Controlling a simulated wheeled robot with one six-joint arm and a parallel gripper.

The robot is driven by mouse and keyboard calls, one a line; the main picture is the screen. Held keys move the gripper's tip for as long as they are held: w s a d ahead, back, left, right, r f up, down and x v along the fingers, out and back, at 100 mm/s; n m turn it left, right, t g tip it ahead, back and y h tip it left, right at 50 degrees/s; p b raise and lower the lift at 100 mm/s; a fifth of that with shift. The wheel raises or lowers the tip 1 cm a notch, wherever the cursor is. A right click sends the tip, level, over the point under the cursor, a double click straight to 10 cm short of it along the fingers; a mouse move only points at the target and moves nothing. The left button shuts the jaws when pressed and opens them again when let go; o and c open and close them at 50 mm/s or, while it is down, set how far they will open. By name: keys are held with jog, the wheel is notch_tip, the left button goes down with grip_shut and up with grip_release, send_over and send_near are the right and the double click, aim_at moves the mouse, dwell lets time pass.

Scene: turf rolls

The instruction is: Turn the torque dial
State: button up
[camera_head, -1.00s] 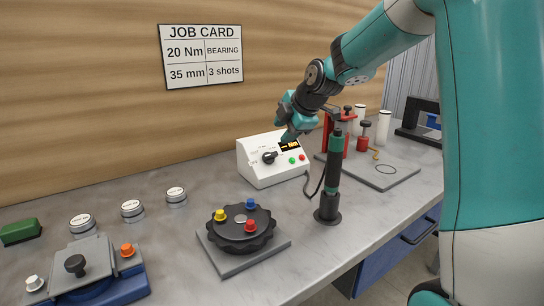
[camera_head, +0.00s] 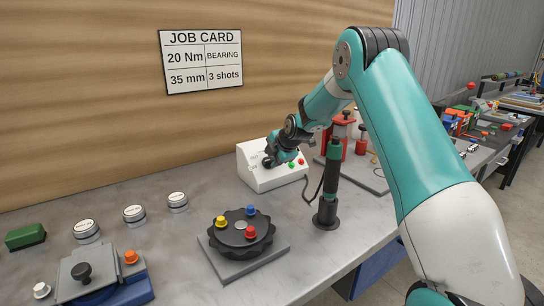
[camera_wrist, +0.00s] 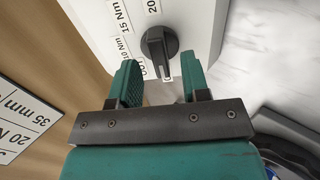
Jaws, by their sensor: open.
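The torque dial (camera_wrist: 160,45) is a black knob with a ridge and a white pointer mark, on a white control box (camera_head: 276,179). In the wrist view its ridge points toward my gripper, and labels reading 20, 15 Nm and 10 Nm lie around its upper and left side. A further label beside the fingers is partly hidden. My gripper (camera_wrist: 160,84) is open, with its two green fingers on either side of the dial's near end; contact cannot be told. In the head view my gripper (camera_head: 272,160) is at the box front and covers the dial.
A job card (camera_head: 201,59) on the wall reads 20 Nm, bearing, 35 mm, 3 shots. A dark upright driver (camera_head: 331,185) stands right of the box, with its cable. A black round fixture (camera_head: 241,235) with coloured knobs sits in front. A red press (camera_head: 340,135) stands behind.

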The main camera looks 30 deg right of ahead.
jog(key=shift+x, duration=0.95)
jog(key=shift+c, duration=0.2)
grip_shut()
